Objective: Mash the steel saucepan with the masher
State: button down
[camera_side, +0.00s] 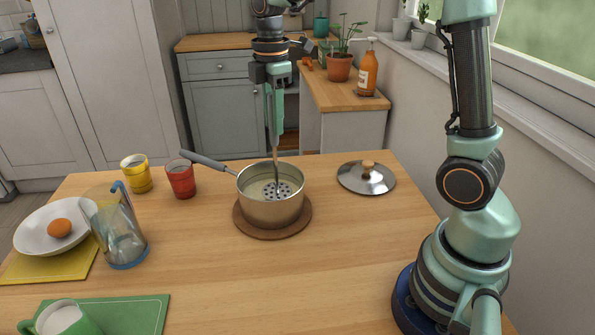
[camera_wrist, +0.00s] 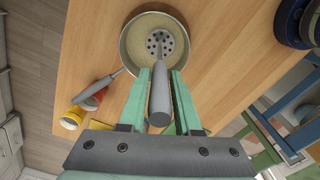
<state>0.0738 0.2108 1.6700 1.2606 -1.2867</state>
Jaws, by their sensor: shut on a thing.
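The steel saucepan (camera_side: 270,211) stands on a round brown trivet (camera_side: 241,224) in the middle of the table, its grey handle (camera_side: 207,161) pointing to the back left. It also shows in the wrist view (camera_wrist: 126,47), with pale contents inside. My gripper (camera_side: 274,120) is above the saucepan, shut on the grey handle of the masher (camera_wrist: 159,95). The masher's perforated round head (camera_side: 276,190) is inside the saucepan, at or near the pale contents. I cannot tell how hard it presses. The masher looks roughly upright in the side view.
A steel lid (camera_side: 367,178) with a wooden knob lies right of the saucepan. A red cup (camera_side: 181,180) and yellow cup (camera_side: 136,175) stand to the left, beyond a clear pitcher (camera_side: 122,235) and a white plate (camera_side: 35,232) with an egg. The front middle table is clear.

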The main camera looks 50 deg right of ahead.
dwell(0.3)
jog(key=shift+r, duration=3.8)
